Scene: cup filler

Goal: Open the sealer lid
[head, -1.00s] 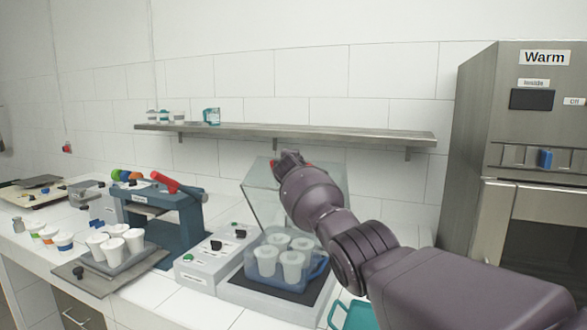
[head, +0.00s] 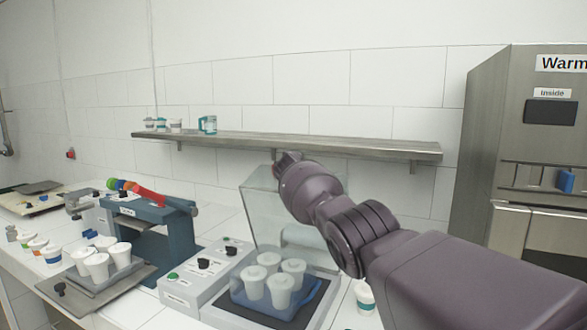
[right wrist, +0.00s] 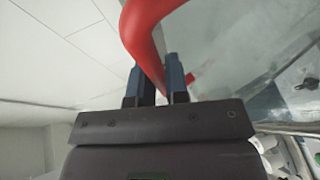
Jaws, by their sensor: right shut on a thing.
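The clear glass sealer lid (head: 258,207) stands raised, close to upright, at the back of the sealer (head: 222,306) in the head view. A blue tray (head: 308,309) with several white cups sits on the sealer's dark bed under it. My right gripper (head: 287,158) is at the lid's top edge, partly hidden by its own wrist. In the right wrist view its two fingers (right wrist: 160,82) are shut on a curved red handle (right wrist: 143,35), beside the glass pane (right wrist: 235,55). My left gripper is not in view.
A blue press (head: 178,228) with a red lever stands left of the sealer's control box (head: 195,278). A metal shelf (head: 300,146) runs along the wall behind. A steel warmer (head: 480,150) stands at the right. A lidded cup (head: 365,298) stands beside the sealer.

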